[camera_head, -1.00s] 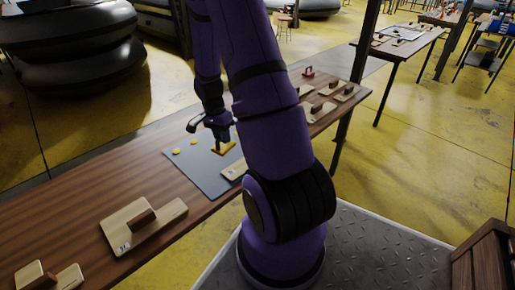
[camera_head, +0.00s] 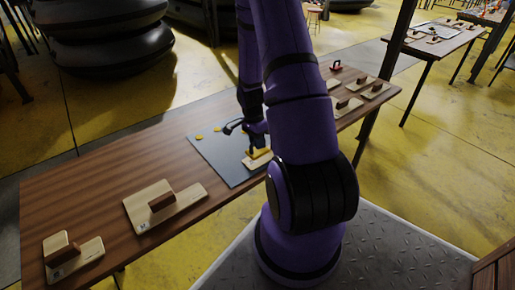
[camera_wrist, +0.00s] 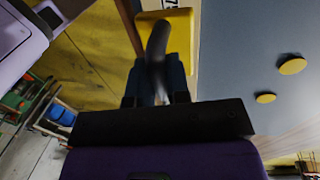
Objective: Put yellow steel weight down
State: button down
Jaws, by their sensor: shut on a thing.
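The yellow steel weight (camera_head: 258,153) is at the right side of the grey-blue mat (camera_head: 228,178), over or on a pale wooden board (camera_head: 262,162). I cannot tell whether it touches the board. In the wrist view the weight (camera_wrist: 181,18) is a yellow block with a dark curved handle (camera_wrist: 157,50). My gripper (camera_head: 256,138) is shut on that handle, above the block; its fingers (camera_wrist: 157,88) also show in the wrist view. Part of the pale board with a black label (camera_wrist: 196,10) shows beside the weight. My arm hides part of the table.
Two yellow discs (camera_head: 199,137) (camera_head: 217,129) lie on the mat. Wooden boards with brown blocks (camera_head: 160,205) stand on the near left table (camera_head: 100,195). More boards (camera_head: 372,88) and a red-handled item (camera_head: 335,67) stand beyond my arm. Bare tabletop lies left of the mat.

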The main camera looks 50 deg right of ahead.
jog(key=shift+f, duration=1.5)
jog(key=shift+f, duration=0.1)
jog(key=c, duration=1.1)
grip_release()
